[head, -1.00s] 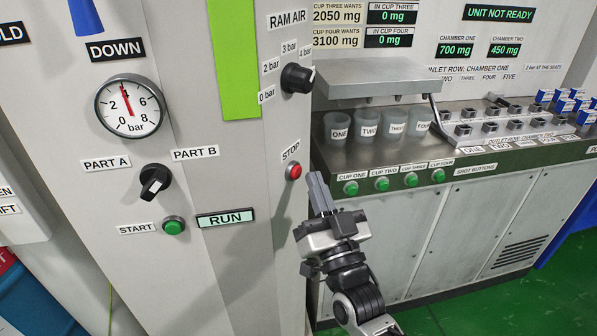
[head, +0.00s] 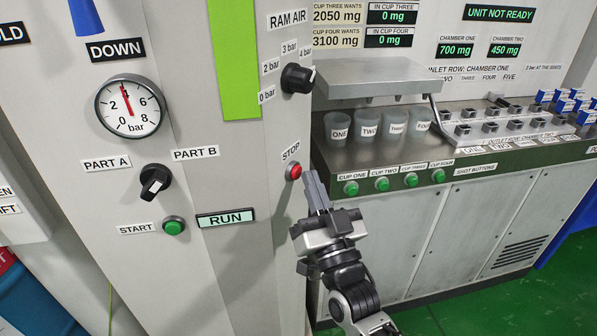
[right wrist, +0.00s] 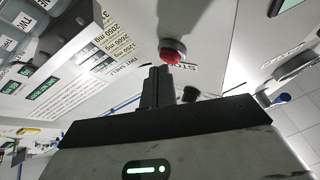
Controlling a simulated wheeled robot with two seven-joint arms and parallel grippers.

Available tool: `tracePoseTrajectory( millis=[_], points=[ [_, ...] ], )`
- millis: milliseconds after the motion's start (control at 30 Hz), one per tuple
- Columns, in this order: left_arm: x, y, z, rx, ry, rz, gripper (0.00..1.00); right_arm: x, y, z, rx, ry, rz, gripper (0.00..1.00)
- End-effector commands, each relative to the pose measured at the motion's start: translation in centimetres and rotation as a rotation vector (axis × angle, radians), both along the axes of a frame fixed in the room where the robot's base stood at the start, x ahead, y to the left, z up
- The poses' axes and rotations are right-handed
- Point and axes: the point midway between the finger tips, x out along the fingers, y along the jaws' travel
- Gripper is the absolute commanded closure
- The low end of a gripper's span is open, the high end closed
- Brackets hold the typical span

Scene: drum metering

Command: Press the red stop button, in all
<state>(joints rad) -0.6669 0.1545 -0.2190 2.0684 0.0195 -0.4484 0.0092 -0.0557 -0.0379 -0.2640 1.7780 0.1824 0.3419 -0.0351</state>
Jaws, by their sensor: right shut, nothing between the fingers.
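The red stop button (head: 294,171) is on the grey cabinet face under the STOP label, near the cabinet's right edge. It also shows in the right wrist view (right wrist: 172,51), just beyond the fingertips. My right gripper (head: 310,174) is shut and empty. Its fingertips are close beside the button, to its right in the head view. In the right wrist view the shut fingers (right wrist: 157,72) point up toward the button, and a small gap seems to show; I cannot tell contact for certain. My left gripper is not in view.
The RUN display (head: 226,218), green start button (head: 174,226), part knob (head: 155,181) and RAM AIR knob (head: 297,78) share the cabinet. Green shot buttons (head: 382,184) line the bench front to the right. Several cups (head: 366,122) stand on the bench under a raised plate (head: 370,77).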

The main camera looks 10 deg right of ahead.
Motion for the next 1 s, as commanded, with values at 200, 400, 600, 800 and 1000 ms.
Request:
tracePoseTrajectory(
  millis=[200, 400, 600, 800, 1000],
  points=[
    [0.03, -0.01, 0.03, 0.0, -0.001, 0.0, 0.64, 0.09, 0.17, 0.2, 0.006, -0.003, 0.001, 1.0],
    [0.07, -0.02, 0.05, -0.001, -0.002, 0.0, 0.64, 0.16, 0.26, 0.28, 0.009, -0.004, 0.0, 1.0],
    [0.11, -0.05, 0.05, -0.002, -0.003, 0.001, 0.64, 0.35, 0.44, 0.35, 0.009, -0.006, 0.0, 1.0],
    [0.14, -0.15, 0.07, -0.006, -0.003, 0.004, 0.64, 0.52, 0.64, 0.38, 0.009, -0.006, 0.001, 1.0],
    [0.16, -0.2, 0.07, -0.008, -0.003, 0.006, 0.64, 0.67, 0.83, 0.39, 0.009, -0.006, 0.001, 1.0]
  ],
)
